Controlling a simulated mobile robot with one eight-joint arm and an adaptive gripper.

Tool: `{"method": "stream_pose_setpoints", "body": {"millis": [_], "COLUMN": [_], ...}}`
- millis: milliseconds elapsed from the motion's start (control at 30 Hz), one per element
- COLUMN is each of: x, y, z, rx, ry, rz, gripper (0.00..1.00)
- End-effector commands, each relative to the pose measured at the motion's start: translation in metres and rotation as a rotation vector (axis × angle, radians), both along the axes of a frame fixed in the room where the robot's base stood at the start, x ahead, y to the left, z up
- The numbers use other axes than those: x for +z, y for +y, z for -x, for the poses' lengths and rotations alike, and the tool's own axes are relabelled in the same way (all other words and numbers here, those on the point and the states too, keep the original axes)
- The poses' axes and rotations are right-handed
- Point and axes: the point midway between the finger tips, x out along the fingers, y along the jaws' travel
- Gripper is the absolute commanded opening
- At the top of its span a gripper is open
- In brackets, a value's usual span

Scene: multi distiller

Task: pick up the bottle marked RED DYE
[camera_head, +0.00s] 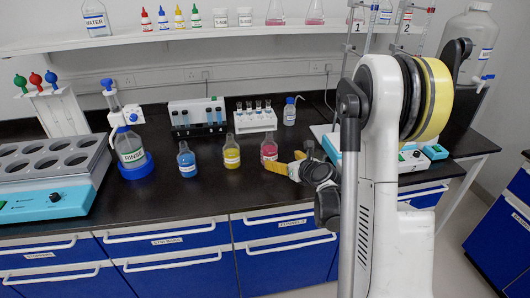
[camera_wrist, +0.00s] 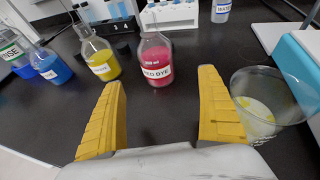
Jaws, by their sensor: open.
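The bottle marked RED DYE (camera_wrist: 156,57) stands upright on the black bench, with red liquid and a white label, straight ahead between my fingers in the wrist view. In the head view the red bottle (camera_head: 269,149) stands just left of my gripper (camera_head: 291,166). My gripper (camera_wrist: 161,115) is open, its two yellow fingers spread wide and nothing between the tips. The bottle is a little beyond the fingertips, apart from them. In the head view my arm's end hides part of the bench to the right of the bottle.
The yellow bottle (camera_wrist: 98,54) and blue bottle (camera_wrist: 50,66) stand left of the red one. A clear beaker (camera_wrist: 266,100) stands close to my right finger. A white tube rack (camera_head: 255,121) is behind the red bottle. Bare bench lies in front of the bottles.

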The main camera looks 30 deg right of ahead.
Motion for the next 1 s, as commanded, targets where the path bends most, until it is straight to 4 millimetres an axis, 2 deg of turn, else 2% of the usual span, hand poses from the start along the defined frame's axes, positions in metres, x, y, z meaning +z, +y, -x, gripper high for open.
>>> {"method": "stream_pose_setpoints", "body": {"millis": [267, 700, 967, 1000], "x": [-0.018, -0.036, -0.035, -0.035], "y": [0.001, 0.003, 0.003, 0.003], "z": [-0.039, -0.094, -0.098, -0.098], "rx": [0.002, 0.003, 0.002, 0.003], "ry": [0.001, 0.001, 0.002, 0.002], "rz": [0.000, 0.002, 0.003, 0.003], "gripper": [0.87, 0.87, 0.87, 0.85]}}
